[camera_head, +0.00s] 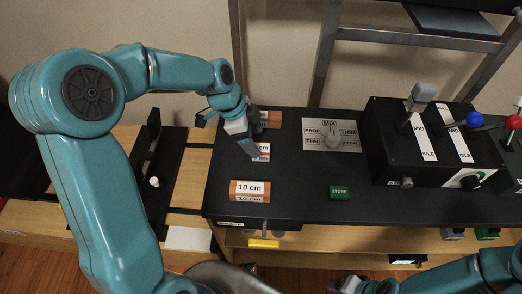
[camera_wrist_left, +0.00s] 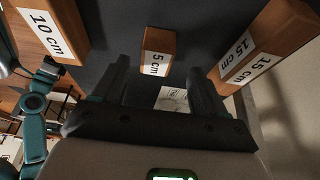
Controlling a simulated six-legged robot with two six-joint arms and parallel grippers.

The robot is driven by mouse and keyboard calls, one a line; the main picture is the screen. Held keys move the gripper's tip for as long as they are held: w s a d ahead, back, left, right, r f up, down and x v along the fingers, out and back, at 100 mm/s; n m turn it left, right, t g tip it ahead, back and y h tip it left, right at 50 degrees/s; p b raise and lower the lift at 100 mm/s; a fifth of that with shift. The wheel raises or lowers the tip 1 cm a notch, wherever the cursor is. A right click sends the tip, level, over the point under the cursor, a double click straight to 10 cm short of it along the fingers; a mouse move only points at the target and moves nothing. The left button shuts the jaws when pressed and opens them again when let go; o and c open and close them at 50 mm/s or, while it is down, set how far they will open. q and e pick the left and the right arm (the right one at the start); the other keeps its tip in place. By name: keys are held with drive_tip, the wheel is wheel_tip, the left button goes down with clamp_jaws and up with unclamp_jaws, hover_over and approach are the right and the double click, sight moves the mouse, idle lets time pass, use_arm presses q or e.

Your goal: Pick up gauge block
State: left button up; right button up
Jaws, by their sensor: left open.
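Three wooden gauge blocks with white labels rest on the black panel top. The 10 cm block (camera_head: 249,190) lies nearest the front edge, and it also shows at the upper left of the left wrist view (camera_wrist_left: 45,30). The 5 cm block (camera_head: 262,154) is partly hidden by my left gripper; the left wrist view shows it (camera_wrist_left: 158,42) ahead of and between the fingertips. The 15 cm block (camera_wrist_left: 265,42) is at the right there, and partly hidden behind the gripper in the head view (camera_head: 271,118). My left gripper (camera_wrist_left: 158,68) is open and empty. My right gripper (camera_head: 350,286) is partly cut off at the bottom.
A dial plate (camera_head: 331,135), a green STORE label (camera_head: 339,193) and a black lever box (camera_head: 415,150) stand right of the blocks. A black slotted fixture (camera_head: 155,180) is at the left. A metal frame (camera_head: 325,55) rises behind.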

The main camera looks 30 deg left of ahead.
sight(261, 147)
use_arm(q)
drive_tip(key=x, duration=0.4)
drive_tip(key=shift+s+d+f, duration=0.1)
drive_tip(key=shift+d+f, duration=0.15)
drive_tip(key=shift+f, duration=0.1)
drive_tip(key=c, duration=1.1)
drive_tip(key=shift+o, duration=0.2)
drive_tip(key=shift+r, duration=0.1)
